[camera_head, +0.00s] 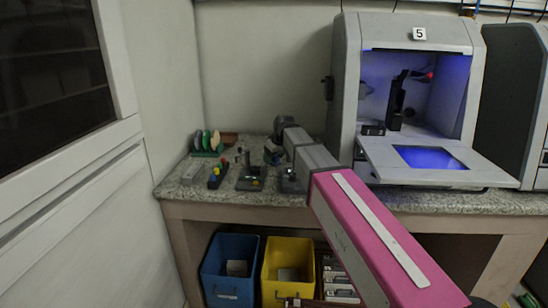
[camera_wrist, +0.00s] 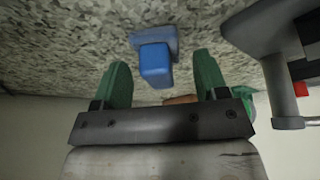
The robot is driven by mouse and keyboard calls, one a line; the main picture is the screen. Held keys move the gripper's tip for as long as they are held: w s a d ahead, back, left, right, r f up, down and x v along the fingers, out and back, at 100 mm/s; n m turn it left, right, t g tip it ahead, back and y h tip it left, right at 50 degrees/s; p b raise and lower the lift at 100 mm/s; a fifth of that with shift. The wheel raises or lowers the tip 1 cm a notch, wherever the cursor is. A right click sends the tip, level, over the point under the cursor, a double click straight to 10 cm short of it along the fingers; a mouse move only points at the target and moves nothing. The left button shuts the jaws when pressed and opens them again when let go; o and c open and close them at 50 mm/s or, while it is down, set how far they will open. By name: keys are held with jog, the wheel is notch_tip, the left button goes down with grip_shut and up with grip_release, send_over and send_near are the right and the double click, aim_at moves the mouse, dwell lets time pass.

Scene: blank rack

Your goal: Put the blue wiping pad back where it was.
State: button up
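The blue wiping pad (camera_wrist: 155,62) shows in the wrist view as a small blue block with a wider blue part, against the speckled worktop. My gripper (camera_wrist: 161,72) is open, with one green finger on each side of the pad in the picture. Nothing is clearly held, and I cannot tell how far the pad lies beyond the fingertips. In the head view my arm reaches over the back of the worktop (camera_head: 270,197), and I cannot make out the pad or the fingers there.
A rack of green and white discs (camera_head: 207,142) and small tools (camera_head: 217,176) stand left of my arm. A grey cabinet marked 5 (camera_head: 345,90), with a blue-lit interior, stands right. A blue bin (camera_head: 230,292) and yellow bin (camera_head: 287,292) sit below. A grey device (camera_wrist: 262,30) is close in the wrist view.

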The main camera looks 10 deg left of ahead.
jog(key=v, duration=1.2)
jog(key=shift+r, duration=0.1)
dwell(1.3)
